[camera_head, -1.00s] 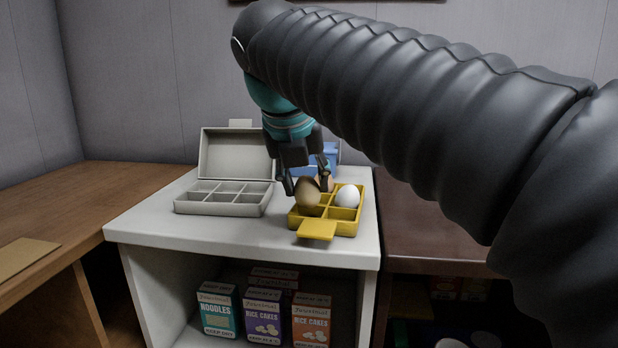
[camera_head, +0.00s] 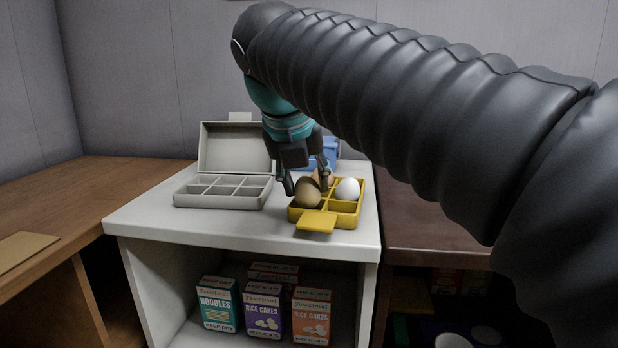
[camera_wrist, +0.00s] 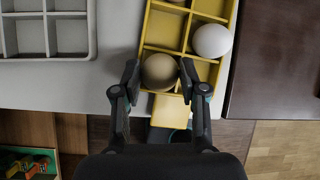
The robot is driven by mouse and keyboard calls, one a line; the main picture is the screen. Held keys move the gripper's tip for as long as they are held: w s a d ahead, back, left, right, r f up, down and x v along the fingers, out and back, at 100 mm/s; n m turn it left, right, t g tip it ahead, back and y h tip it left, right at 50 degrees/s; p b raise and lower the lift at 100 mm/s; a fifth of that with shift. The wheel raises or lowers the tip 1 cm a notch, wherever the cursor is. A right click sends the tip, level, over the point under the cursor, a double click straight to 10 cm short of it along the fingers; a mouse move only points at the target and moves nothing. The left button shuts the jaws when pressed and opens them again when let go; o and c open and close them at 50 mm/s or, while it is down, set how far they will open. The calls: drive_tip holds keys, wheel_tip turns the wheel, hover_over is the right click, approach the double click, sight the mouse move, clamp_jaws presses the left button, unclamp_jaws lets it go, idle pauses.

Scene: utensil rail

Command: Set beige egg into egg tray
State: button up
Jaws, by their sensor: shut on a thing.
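The beige egg (camera_head: 308,193), a dull tan one, is between the fingers of my gripper (camera_head: 309,185), which is shut on it. It is at the front-left compartment of the yellow egg tray (camera_head: 330,221). In the wrist view the egg (camera_wrist: 160,72) shows between the two fingertips (camera_wrist: 159,75), over the tray's (camera_wrist: 163,28) near-left compartment. I cannot tell whether it touches the compartment floor. A white egg (camera_head: 348,189) sits in the tray on the right. A peach egg (camera_head: 322,175) is behind, partly hidden by my gripper.
A grey lidded box (camera_head: 222,196) with empty compartments stands open to the left on the white cabinet top (camera_head: 160,222). A blue thing (camera_head: 330,152) is behind the tray, mostly hidden. Food boxes (camera_head: 263,308) stand on the shelf below. The cabinet top's front is clear.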

drive_tip(key=shift+f+b, duration=0.3)
drive_tip(key=shift+f, duration=0.25)
idle(0.4)
drive_tip(key=o, duration=0.7)
drive_tip(key=shift+r, duration=0.1)
